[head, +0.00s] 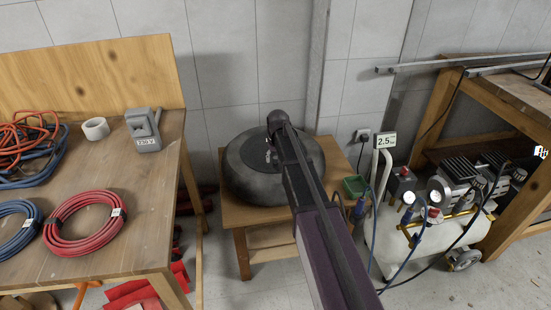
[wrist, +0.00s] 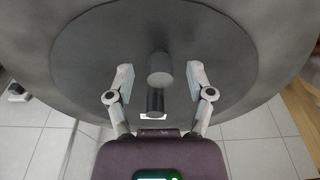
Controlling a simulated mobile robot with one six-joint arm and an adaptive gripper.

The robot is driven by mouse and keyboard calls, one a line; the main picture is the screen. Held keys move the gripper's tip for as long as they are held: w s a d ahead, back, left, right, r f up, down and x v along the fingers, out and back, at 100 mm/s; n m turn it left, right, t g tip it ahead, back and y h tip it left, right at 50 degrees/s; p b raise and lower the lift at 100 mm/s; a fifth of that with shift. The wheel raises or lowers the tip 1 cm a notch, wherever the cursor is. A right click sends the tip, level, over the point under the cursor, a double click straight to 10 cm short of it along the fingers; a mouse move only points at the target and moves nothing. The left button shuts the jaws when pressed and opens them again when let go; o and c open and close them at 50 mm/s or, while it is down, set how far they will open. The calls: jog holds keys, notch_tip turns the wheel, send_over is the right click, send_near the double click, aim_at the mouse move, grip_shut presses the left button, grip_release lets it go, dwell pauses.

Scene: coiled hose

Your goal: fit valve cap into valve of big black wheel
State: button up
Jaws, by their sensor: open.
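The big black wheel (head: 245,172) lies flat on a small wooden table in the head view. Its dark grey hub disc (wrist: 85,50) fills the upper part of the wrist view. A short grey cylinder (wrist: 160,66) and a darker cylinder (wrist: 155,100) stand out from the disc. I cannot tell for sure which is the valve and which the valve cap. My gripper (wrist: 160,80) is open over the wheel, with one finger on each side of the grey cylinder and a gap on both sides. In the head view my arm hides the fingers and part of the wheel.
A green box (head: 354,186) sits on the small table (head: 240,215) right of the wheel. The workbench (head: 130,225) at left holds a red coiled hose (head: 85,222), blue hose and a grey 230 V box (head: 143,130). A compressor (head: 450,225) stands at right.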

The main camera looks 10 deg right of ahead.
jog(key=shift+r+p, duration=4.25)
jog(key=shift+r, duration=0.05)
jog(key=shift+r+p, duration=0.4)
jog(key=shift+f+n+b, duration=0.3)
jog(key=shift+n, duration=0.1)
jog(key=shift+r+p, duration=0.3)
notch_tip(320, 180, up, 21)
jog(key=m+p, duration=0.1)
jog(key=p, duration=2)
send_over(276, 158)
jog(key=shift+w+d+r, duration=0.1)
jog(key=shift+w+r, duration=0.1)
jog(key=s+g, duration=0.1)
jog(key=s, duration=2.8)
jog(key=shift+a+g, duration=0.2)
jog(key=shift+g, duration=0.2)
